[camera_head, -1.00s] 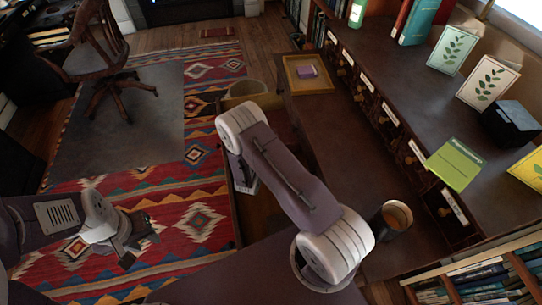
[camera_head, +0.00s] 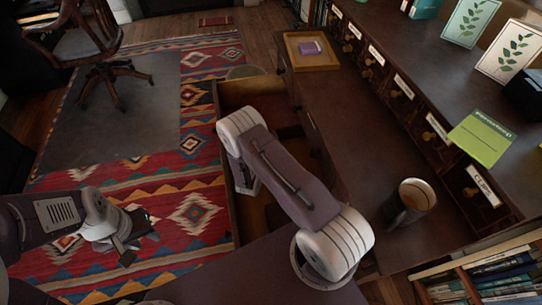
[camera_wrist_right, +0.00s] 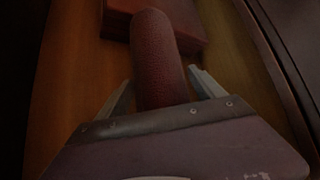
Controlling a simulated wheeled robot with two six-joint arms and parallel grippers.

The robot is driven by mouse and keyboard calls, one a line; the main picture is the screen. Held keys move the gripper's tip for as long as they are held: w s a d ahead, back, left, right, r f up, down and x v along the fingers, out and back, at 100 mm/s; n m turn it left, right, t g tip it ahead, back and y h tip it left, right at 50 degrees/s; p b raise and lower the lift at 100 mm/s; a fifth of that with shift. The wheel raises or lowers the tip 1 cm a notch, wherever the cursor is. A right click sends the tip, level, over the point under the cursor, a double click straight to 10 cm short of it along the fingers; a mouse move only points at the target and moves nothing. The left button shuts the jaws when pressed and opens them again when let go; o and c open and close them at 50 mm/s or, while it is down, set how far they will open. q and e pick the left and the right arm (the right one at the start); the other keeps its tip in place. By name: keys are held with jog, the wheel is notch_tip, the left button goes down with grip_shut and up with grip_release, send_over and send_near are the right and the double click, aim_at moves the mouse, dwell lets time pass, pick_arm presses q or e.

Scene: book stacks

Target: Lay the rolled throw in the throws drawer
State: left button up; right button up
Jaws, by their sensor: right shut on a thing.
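The rolled throw (camera_wrist_right: 160,60) is a dark red, textured roll in the right wrist view. My right gripper (camera_wrist_right: 163,95) is shut on it, with one finger on each side. The roll is over a wooden floor (camera_wrist_right: 65,75), which looks like the inside of a drawer; I cannot tell whether it touches. An open wooden drawer (camera_head: 252,92) sticks out from the desk in the head view. My right arm covers part of it and hides the right gripper and the throw there. My left gripper (camera_head: 140,246) is open and empty, over the patterned rug.
A dark red, box-like thing (camera_wrist_right: 185,20) lies beyond the throw. The desk top (camera_head: 345,130) carries a wooden tray (camera_head: 318,62) and a mug (camera_head: 409,202). Small labelled drawers (camera_head: 400,88) line its back. A bin (camera_head: 245,71) stands behind the open drawer.

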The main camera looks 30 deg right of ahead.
jog(key=shift+f+b, duration=0.95)
jog(key=shift+f, duration=0.65)
jog(key=o, duration=1.7)
jog(key=shift+r, duration=0.1)
notch_tip(320, 180, up, 12)
jog(key=p, duration=1)
jog(key=shift+p, duration=0.35)
